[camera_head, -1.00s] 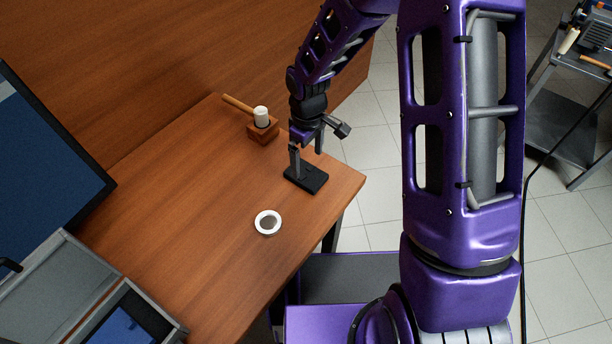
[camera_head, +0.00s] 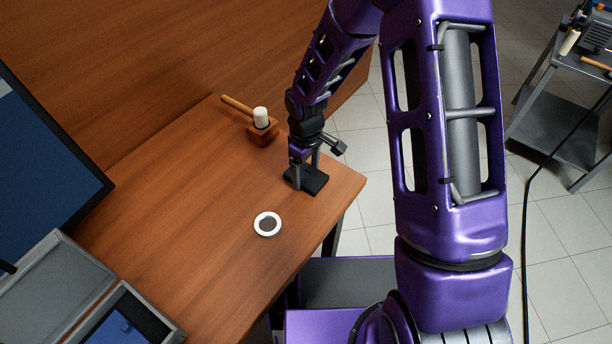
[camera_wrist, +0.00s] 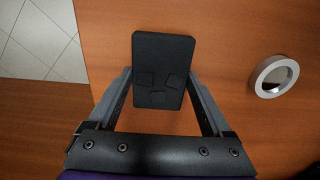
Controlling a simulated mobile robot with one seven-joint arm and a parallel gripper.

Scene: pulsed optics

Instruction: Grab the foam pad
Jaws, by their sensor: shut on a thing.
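The foam pad is a flat black block (camera_head: 312,182) near the right corner of the wooden table. It also shows in the wrist view (camera_wrist: 163,60), with small raised squares on its top. My gripper (camera_head: 304,180) is down at the pad, one finger on each side of it. In the wrist view my gripper (camera_wrist: 162,88) is shut on the pad's two long sides near its closer end. The pad still appears to lie flat on the table.
A white ring-shaped dish (camera_head: 267,224) stands on the table (camera_head: 200,230) nearby. A wooden block (camera_head: 262,134) with a white-headed mallet is farther back. A monitor (camera_head: 45,160) is at the left. The table's right edge is close to the pad.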

